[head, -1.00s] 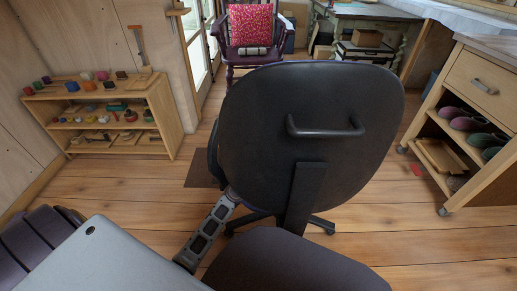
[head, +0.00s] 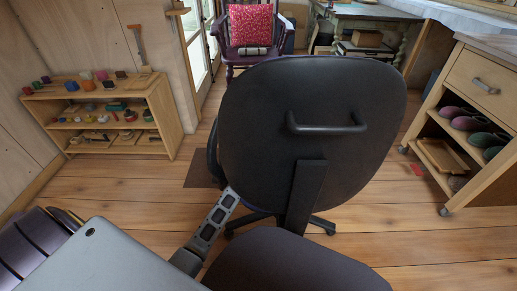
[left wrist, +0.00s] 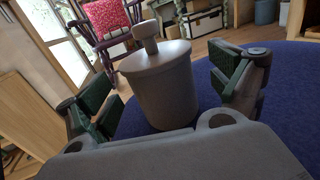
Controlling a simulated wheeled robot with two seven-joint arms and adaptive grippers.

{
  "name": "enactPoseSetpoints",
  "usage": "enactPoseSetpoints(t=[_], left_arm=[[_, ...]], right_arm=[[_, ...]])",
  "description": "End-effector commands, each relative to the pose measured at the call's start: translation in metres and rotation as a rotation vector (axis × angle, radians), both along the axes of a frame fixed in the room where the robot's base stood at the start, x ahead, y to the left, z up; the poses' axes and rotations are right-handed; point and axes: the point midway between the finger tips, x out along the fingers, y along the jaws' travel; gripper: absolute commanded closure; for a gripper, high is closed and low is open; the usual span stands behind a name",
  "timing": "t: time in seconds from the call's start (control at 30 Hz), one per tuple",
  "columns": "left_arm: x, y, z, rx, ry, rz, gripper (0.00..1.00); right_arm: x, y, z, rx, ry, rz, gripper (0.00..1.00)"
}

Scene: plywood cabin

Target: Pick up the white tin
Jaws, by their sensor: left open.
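The white tin (left wrist: 163,92) shows in the left wrist view as a pale grey-white cylinder with a lid and a knob on top. It stands on a round blue surface (left wrist: 285,110). My left gripper (left wrist: 172,88) is open, with one green-padded finger on each side of the tin. A gap shows at the right finger; whether the left finger touches the tin I cannot tell. In the head view my left arm runs behind the black office chair's backrest (head: 310,90), which hides the gripper and tin. My right gripper is not in view.
A wooden shelf (head: 165,120) with small coloured items stands at the left. A purple armchair with a red cushion (head: 250,25) is at the back. A wheeled drawer cabinet (head: 478,82) stands at the right. Some floor between is bare.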

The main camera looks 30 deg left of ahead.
Motion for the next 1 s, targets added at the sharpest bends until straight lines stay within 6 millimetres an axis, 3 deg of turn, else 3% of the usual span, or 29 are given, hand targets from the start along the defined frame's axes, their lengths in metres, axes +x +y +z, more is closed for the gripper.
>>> enactPoseSetpoints(t=[0.67,1.0], left_arm=[[0.0078,0.0012,-0.0001,0.000,0.001,0.000,0.08],[0.0078,0.0013,-0.0001,0.000,0.001,0.000,0.51]], right_arm=[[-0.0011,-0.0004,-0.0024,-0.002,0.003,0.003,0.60],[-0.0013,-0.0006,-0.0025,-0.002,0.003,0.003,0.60]])
